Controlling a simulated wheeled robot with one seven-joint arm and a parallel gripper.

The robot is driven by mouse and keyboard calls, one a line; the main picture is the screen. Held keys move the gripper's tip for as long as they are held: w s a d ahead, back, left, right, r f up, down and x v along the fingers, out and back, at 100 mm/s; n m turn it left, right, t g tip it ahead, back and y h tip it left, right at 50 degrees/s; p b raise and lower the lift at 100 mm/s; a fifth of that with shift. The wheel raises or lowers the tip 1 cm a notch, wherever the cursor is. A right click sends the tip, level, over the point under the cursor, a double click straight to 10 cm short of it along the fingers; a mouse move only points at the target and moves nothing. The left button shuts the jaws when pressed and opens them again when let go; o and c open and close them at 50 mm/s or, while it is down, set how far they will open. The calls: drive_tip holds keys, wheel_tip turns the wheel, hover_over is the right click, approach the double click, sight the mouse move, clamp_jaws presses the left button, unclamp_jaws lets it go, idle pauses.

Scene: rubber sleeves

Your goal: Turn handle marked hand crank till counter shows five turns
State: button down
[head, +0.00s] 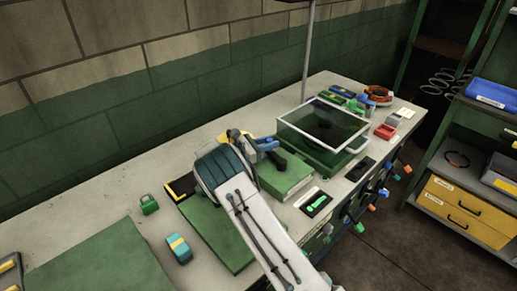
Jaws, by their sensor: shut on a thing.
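My arm reaches up from the lower right, and its dark ribbed wrist covers part of the bench. My gripper (265,145), partly hidden behind the wrist, is at the far left corner of a green box (288,178). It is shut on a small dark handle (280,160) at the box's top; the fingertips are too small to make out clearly. I take this as the hand crank, but no marking is legible. No counter reading can be made out.
A clear-lidded green case (322,118) stands behind to the right. A small tray with a green tool (316,204) lies in front. A green block (149,204) and a teal block (179,248) sit left of my arm. Shelves (465,205) stand at right.

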drive_tip(key=shift+r, duration=0.1)
drive_tip(key=c, duration=1.2)
unclamp_jaws()
drive_tip(key=shift+s+a, duration=0.15)
drive_tip(key=shift+a, duration=0.3)
drive_tip(key=b+v, duration=0.3)
drive_tip(key=v, duration=0.9)
drive_tip(key=shift+a+b, duration=0.3)
drive_tip(key=shift+a, duration=0.1)
drive_tip(key=shift+s, duration=0.15)
